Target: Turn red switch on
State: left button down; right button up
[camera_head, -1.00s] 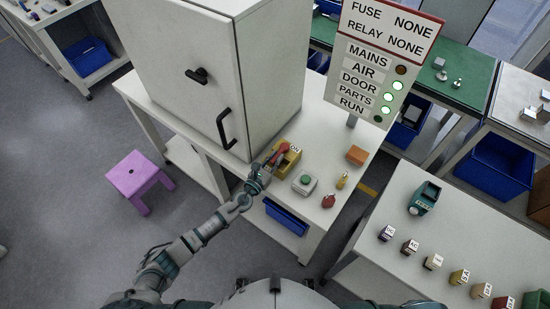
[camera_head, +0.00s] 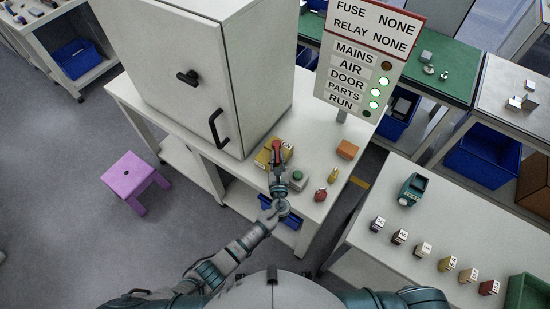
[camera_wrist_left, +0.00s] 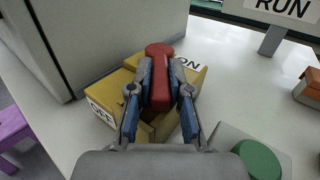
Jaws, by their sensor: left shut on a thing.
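The red switch is a red handle (camera_head: 279,151) on a yellow box (camera_head: 263,158) on the white table in front of the cabinet. In the left wrist view the red handle (camera_wrist_left: 159,72) stands between the fingers and points away from the wrist. The box's OFF label (camera_wrist_left: 101,112) is at its left and its ON label (camera_wrist_left: 187,64) is at the right, beside the handle. My left gripper (camera_head: 277,167) is shut on the handle; its fingers also show in the wrist view (camera_wrist_left: 158,92). My right gripper is not in view.
A green button box (camera_head: 298,179), a red part (camera_head: 320,195), a yellow part (camera_head: 333,175) and an orange block (camera_head: 347,149) lie right of the switch. The sign board (camera_head: 367,58) shows MAINS and RUN dark, with AIR, DOOR and PARTS lit green. The cabinet (camera_head: 165,75) stands close behind.

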pick_arm(q)
jog(key=shift+y, duration=0.3)
jog(key=shift+w, duration=0.1)
jog(key=c, duration=1.1)
grip_release()
jog(key=shift+w, duration=0.1)
jog(key=shift+w+d+f, duration=0.1)
jog(key=shift+w+f, duration=0.05)
jog(key=shift+f, duration=0.05)
jog(key=s, duration=1.2)
jog(key=shift+d, duration=0.25)
jog(key=shift+c, duration=0.2)
